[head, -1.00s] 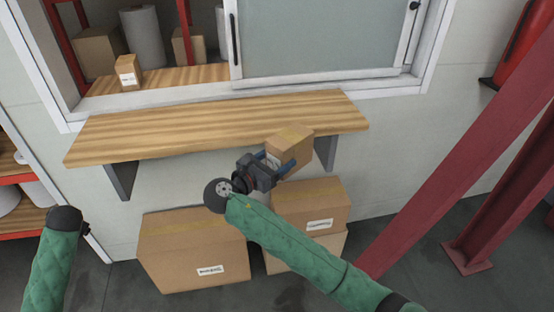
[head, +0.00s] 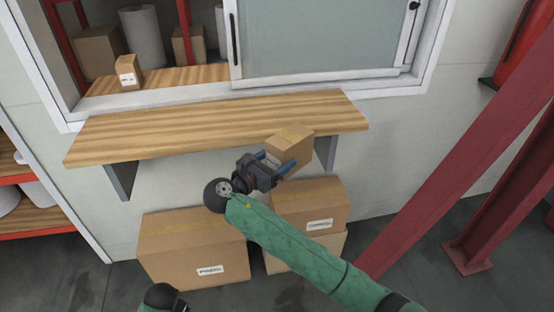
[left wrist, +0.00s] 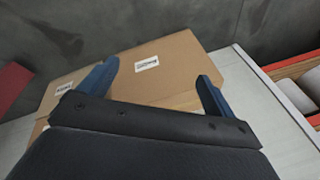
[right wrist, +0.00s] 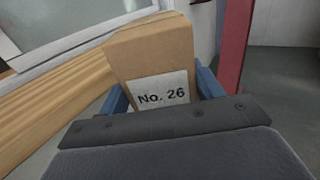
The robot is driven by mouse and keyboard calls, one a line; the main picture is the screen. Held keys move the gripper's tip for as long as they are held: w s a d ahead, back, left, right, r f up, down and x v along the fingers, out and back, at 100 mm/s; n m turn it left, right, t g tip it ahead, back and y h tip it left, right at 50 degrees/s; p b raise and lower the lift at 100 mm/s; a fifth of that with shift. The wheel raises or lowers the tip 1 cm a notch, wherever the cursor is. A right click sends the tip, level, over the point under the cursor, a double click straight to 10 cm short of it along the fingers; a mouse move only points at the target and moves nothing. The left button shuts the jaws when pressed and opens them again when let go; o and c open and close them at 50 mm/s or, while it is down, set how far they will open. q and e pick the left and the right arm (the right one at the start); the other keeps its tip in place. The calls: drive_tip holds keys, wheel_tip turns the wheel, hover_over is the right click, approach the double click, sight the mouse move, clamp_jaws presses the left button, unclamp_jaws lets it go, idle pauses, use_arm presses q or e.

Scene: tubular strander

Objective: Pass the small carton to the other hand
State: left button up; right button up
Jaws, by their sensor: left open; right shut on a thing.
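The small carton (head: 290,143) is a brown box with tape on top, held just in front of the wooden shelf's right part. My right gripper (head: 284,167) is shut on it, with blue fingers on either side. In the right wrist view the carton (right wrist: 153,60) fills the jaws and shows a white label reading "No. 26". My left gripper's fingers are out of the head view; only part of my left arm shows at the bottom. In the left wrist view my left gripper (left wrist: 155,85) is open and empty, with large cartons beyond it.
A wooden shelf (head: 200,125) runs along the wall below a window with a sliding pane (head: 320,40). Another small carton (head: 128,70) stands on the sill. Large cartons (head: 190,245) stand on the floor below. A red beam (head: 455,160) slants at the right.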

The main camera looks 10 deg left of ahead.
use_arm(q)
drive_tip(key=s+d+f+h, duration=0.1)
drive_tip(key=s+d, duration=0.4)
drive_tip(key=d, duration=0.6)
drive_tip(key=s+d+f+g+h, duration=0.1)
drive_tip(key=s+d+f+h, duration=0.1)
drive_tip(key=s+d, duration=0.4)
drive_tip(key=d+f, duration=0.1)
drive_tip(key=d, duration=0.4)
drive_tip(key=shift+s+d+f+g, duration=0.15)
drive_tip(key=shift+d+f+g, duration=0.05)
drive_tip(key=shift+d+g, duration=0.1)
